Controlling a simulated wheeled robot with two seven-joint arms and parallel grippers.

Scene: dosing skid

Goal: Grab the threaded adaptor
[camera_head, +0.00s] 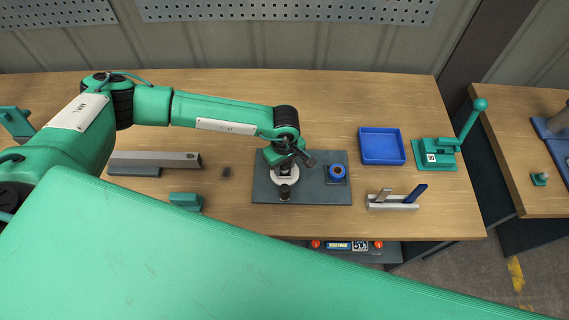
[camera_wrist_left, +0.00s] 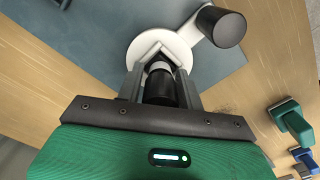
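My left gripper (camera_head: 287,166) is over the grey mat (camera_head: 262,190), pointing down at a white round piece (camera_head: 284,180) with a crank arm and black knob (camera_head: 285,192). In the left wrist view, the fingers (camera_wrist_left: 160,72) flank a black cylinder with a light grey ring (camera_wrist_left: 160,82), above the white disc (camera_wrist_left: 137,49). This cylinder may be the threaded adaptor. I cannot tell whether the fingers press on it or only stand beside it. My right gripper is not in view.
A blue ring piece (camera_head: 337,171) sits on the mat's right side. A blue tray (camera_head: 382,146), a holder with a blue-handled item (camera_head: 393,202) and a green lever device (camera_head: 437,153) stand farther right. A grey bar (camera_head: 155,160) and green block (camera_head: 186,201) lie left.

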